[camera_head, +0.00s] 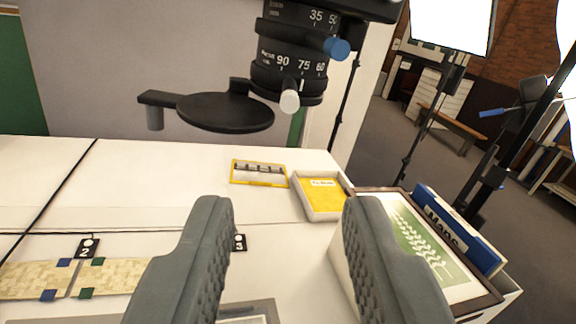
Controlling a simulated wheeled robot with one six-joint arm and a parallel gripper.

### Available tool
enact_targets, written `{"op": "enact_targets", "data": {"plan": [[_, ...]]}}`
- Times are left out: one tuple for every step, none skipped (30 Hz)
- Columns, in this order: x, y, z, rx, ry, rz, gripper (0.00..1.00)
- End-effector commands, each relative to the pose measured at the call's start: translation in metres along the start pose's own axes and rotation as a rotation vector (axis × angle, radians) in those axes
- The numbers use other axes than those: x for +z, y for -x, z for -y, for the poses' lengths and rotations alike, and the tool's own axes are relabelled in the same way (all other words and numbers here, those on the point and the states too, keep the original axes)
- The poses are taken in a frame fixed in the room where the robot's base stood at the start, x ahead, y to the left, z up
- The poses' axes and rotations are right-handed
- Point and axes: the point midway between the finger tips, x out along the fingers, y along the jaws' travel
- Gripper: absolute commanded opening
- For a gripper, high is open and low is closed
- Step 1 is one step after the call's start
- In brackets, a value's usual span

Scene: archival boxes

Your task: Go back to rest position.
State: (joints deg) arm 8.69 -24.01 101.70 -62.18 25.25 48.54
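My gripper (285,225) shows at the bottom middle of the view, its two grey ridged fingers spread wide apart. It is open, and nothing shows between the fingertips except the white table (150,190) beyond and below them. The fingers hide part of the table, part of a grey-framed item at the bottom edge and the left side of the box at right.
A camera column with a lens (290,50) and round black plate hangs ahead. A yellow-framed item (259,173), a tray with yellow content (322,197), a framed leaf print (430,245) and a blue "Maps" binder (455,228) sit right. Beige strips (35,280) lie left.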

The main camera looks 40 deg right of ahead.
Motion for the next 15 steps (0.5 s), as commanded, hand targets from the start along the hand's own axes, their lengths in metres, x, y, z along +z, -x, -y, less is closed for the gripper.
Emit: {"op": "enact_targets", "data": {"plan": [[0.002,0.004,0.001,-0.008,-0.001,0.002,0.34],[0.005,0.007,0.003,-0.016,-0.002,0.004,0.34],[0.01,0.013,0.006,-0.032,-0.005,0.008,0.34],[0.015,0.018,0.008,-0.046,-0.006,0.013,0.34],[0.02,0.025,0.011,-0.064,-0.009,0.017,0.34],[0.03,0.035,0.016,-0.092,-0.013,0.024,0.34],[0.037,0.044,0.02,-0.114,-0.018,0.028,0.34],[0.045,0.053,0.025,-0.139,-0.022,0.033,0.34],[0.056,0.066,0.03,-0.172,-0.027,0.037,0.34],[0.065,0.075,0.035,-0.197,-0.032,0.041,0.34],[0.073,0.084,0.039,-0.221,-0.037,0.043,0.34],[0.084,0.097,0.044,-0.251,-0.044,0.044,0.34],[0.092,0.105,0.047,-0.274,-0.05,0.045,0.34],[0.1,0.115,0.051,-0.296,-0.055,0.044,0.34],[0.112,0.127,0.056,-0.324,-0.064,0.044,0.34]]}}
